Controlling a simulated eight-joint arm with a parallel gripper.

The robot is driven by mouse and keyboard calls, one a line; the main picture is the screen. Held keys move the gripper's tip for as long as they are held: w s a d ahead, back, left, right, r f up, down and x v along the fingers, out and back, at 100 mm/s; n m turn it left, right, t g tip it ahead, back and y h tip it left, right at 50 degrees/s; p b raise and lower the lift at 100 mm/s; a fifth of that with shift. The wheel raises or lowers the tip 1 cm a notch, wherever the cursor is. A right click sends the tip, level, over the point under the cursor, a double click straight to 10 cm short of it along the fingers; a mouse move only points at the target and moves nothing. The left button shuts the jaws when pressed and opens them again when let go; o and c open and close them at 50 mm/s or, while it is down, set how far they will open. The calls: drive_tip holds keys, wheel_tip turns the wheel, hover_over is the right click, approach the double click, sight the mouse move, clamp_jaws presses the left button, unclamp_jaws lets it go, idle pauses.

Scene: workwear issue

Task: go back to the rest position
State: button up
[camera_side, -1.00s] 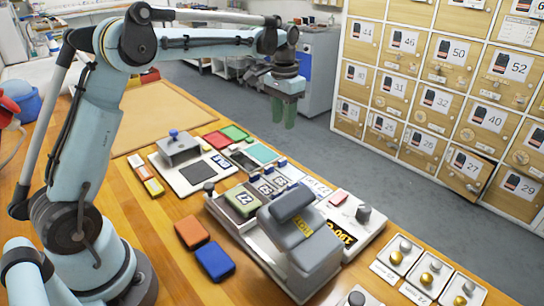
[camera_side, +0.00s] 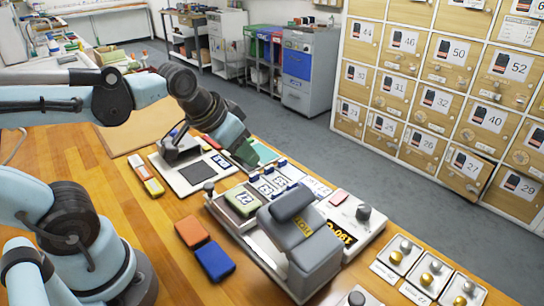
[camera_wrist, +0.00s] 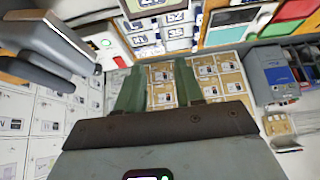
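My gripper (camera_side: 246,153) is above the bench in the side view, near the back edge, over the area beside the white plate with the dark pad (camera_side: 196,170). My arm reaches across the upper left of that view. In the wrist view, the two green fingers of my gripper (camera_wrist: 158,82) stand apart with nothing between them. Locker doors (camera_wrist: 163,97) show through the gap. No rest position is marked in either view.
A grey press-like device (camera_side: 300,245) stands on the bench, with number tags (camera_side: 268,184) behind it. Orange (camera_side: 192,231) and blue (camera_side: 214,261) blocks lie left of it. Numbered lockers (camera_side: 440,95) stand beyond the open floor (camera_side: 340,150).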

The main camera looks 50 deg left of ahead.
drive_tip(key=shift+s+d+f+t, duration=0.25)
drive_tip(key=shift+s+f+t, duration=0.15)
drive_tip(key=shift+s+f, duration=0.45)
